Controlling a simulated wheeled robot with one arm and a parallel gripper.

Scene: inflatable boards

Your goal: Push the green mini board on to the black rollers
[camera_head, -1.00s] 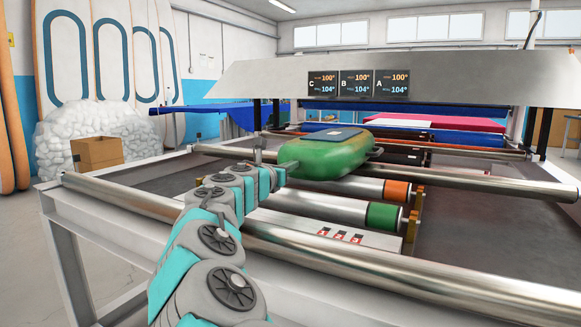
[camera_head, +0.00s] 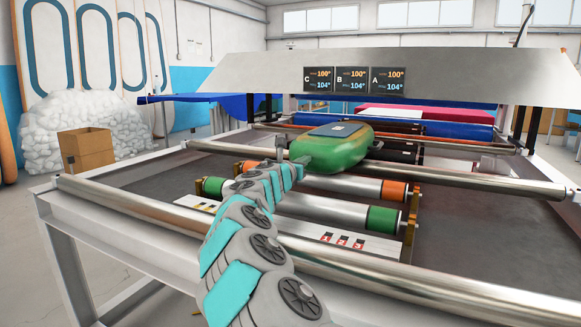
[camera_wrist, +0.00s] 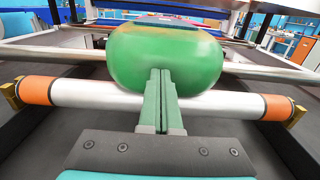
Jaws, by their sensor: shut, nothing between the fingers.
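The green mini board (camera_head: 335,153) is a rounded block with a dark pad on top, lying level beyond the orange-ended roller (camera_head: 345,186). In the wrist view the board (camera_wrist: 165,62) fills the upper middle. My gripper (camera_wrist: 161,74) is shut and empty, its tips at the near face of the board, seemingly touching it. It also shows in the head view (camera_head: 297,163) at the board's near left. A black roller end (camera_head: 405,151) shows behind the board at its right; the board hides most of that area.
A green-ended roller (camera_head: 330,210) lies nearer than the orange-ended one. Steel tubes (camera_head: 410,278) cross the frame in front and behind. A hood with screens (camera_head: 345,78) hangs over the far side. Dark flat bed (camera_head: 470,230) lies clear at right. A cardboard box (camera_head: 86,148) stands at left.

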